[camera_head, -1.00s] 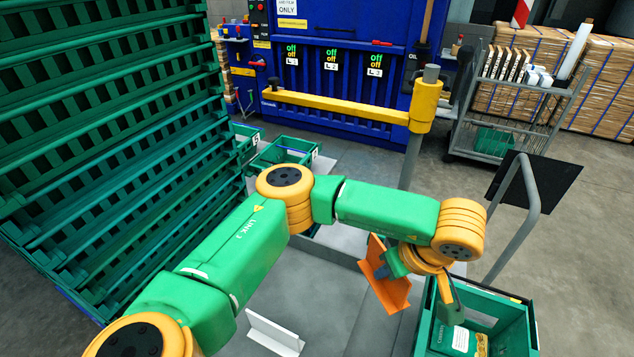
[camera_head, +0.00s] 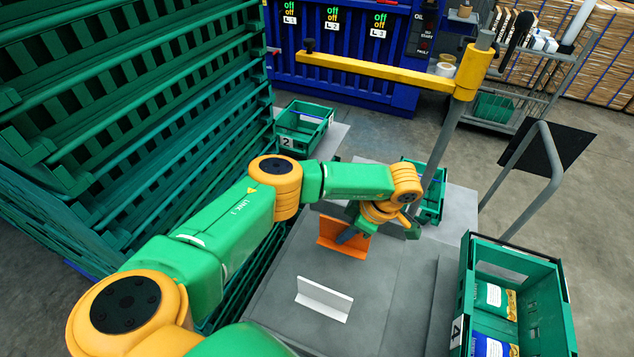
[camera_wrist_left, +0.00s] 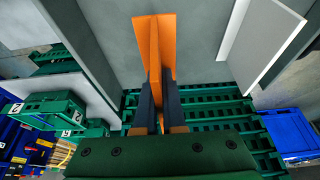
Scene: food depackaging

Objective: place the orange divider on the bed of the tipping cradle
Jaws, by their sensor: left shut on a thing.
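The orange divider (camera_head: 338,240), an angled plate, is held by my left gripper (camera_head: 350,234) at the far part of a grey flat surface (camera_head: 375,285), which looks like the cradle bed. The left wrist view shows the divider (camera_wrist_left: 155,45) between the two dark fingers (camera_wrist_left: 158,100), which are shut on it. I cannot tell whether its lower edge touches the grey surface. A white divider (camera_head: 324,300) stands on the same surface, nearer and slightly left, apart from the orange one. My right gripper is not in view.
A green crate (camera_head: 563,300) with packets stands at the right. Smaller green crates stand behind: one marked 2 (camera_head: 303,145) and one beside the post (camera_head: 432,215). A yellow bar (camera_head: 380,68) crosses behind. Green racks (camera_head: 130,110) fill the left.

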